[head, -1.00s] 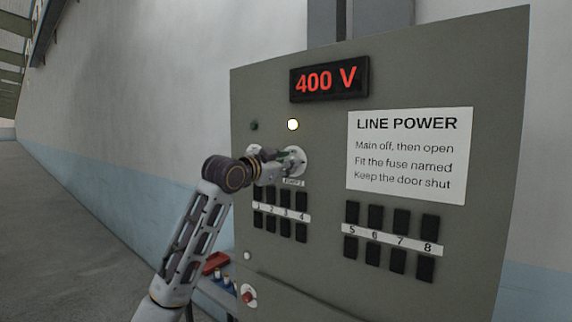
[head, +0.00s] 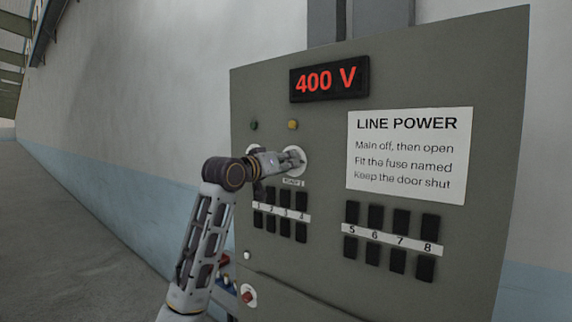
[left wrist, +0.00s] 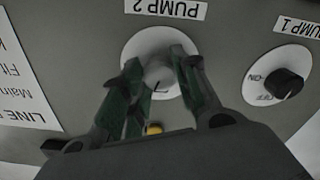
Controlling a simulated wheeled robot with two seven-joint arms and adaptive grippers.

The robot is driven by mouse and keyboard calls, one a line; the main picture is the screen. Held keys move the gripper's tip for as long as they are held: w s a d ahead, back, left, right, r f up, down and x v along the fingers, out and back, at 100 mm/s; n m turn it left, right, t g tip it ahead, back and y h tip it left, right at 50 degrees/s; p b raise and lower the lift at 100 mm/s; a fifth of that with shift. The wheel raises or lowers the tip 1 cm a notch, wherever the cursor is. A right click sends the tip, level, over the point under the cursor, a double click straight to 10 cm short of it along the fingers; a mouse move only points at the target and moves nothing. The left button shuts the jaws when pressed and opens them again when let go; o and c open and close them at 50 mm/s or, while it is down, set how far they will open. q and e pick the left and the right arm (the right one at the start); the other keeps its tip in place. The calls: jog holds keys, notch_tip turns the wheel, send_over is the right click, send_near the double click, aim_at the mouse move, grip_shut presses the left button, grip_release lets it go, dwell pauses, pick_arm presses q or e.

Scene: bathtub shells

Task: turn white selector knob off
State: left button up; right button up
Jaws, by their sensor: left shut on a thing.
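The white selector knob (left wrist: 158,72) sits at the middle of a round white dial labelled PUMP 2 in the left wrist view, where the panel looks upside down. My left gripper (left wrist: 160,78) is shut on the knob, with one green-padded finger on each side. In the head view, my left gripper (head: 285,161) reaches from the left to this dial (head: 298,168) and hides most of the knob. The dial's marks are mostly covered, so the pointer's position cannot be read. My right gripper is not in view.
A black PUMP 1 knob (left wrist: 284,83) is beside it, on its own dial. Above are a dark green lamp (head: 254,126) and a dull amber lamp (head: 293,125). A red display (head: 330,79) reads 400 V. Several black fuse holders (head: 376,216) stick out below.

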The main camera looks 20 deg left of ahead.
pick_arm(q)
jog(key=shift+f+n, duration=0.1)
jog(key=shift+n, duration=1.5)
jog(key=o, duration=1)
jog(key=shift+o, duration=0.2)
jog(key=v, duration=1.2)
